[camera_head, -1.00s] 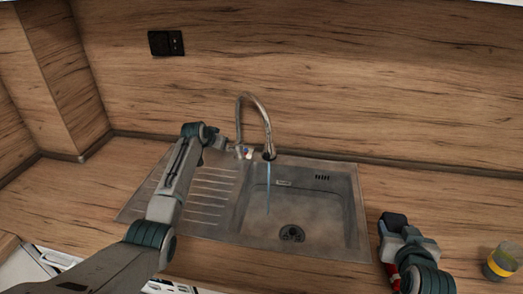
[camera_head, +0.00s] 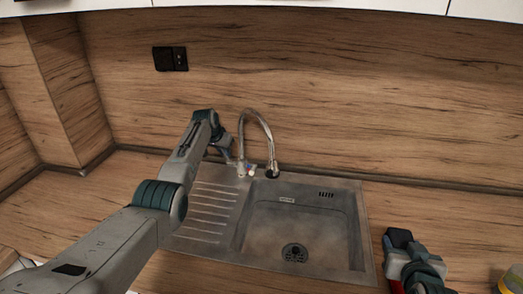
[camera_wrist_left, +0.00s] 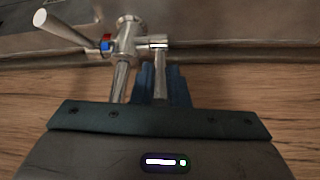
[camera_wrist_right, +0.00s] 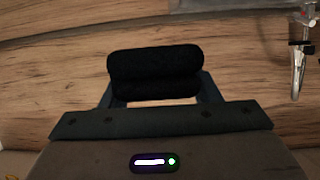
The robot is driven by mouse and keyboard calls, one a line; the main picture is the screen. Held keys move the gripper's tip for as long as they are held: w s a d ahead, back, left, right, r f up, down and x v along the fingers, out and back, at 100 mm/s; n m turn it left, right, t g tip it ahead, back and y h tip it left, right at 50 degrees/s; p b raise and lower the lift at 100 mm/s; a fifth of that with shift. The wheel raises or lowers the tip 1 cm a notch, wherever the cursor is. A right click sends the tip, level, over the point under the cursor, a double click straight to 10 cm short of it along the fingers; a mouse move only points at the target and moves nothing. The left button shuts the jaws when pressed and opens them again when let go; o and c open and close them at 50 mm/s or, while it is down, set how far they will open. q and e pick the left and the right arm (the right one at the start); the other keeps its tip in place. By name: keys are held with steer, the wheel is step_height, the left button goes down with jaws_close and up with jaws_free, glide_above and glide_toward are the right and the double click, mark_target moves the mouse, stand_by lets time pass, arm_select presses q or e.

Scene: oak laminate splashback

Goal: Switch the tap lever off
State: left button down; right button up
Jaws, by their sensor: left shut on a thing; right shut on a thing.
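The chrome tap (camera_head: 262,125) stands at the back of the steel sink (camera_head: 225,222), with its curved spout over the basin. No water stream shows under the spout. My left gripper (camera_head: 228,157) is at the left side of the tap. In the left wrist view, its dark fingers (camera_wrist_left: 165,88) are shut around the metal tap lever (camera_wrist_left: 159,62), beside the tap body (camera_wrist_left: 125,45) with its red and blue mark. My right gripper (camera_head: 396,243) is right of the sink, away from the tap. In the right wrist view it is shut on a dark rounded object (camera_wrist_right: 155,72).
A ribbed drainboard (camera_head: 207,212) lies left of the basin. A black wall socket (camera_head: 170,59) is on the wooden splashback. A yellow and grey container (camera_head: 512,280) stands at the right edge. The counter between sink and container is mostly clear.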

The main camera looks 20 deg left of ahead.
arm_select(q)
steer(key=c, duration=1.4)
jaws_free()
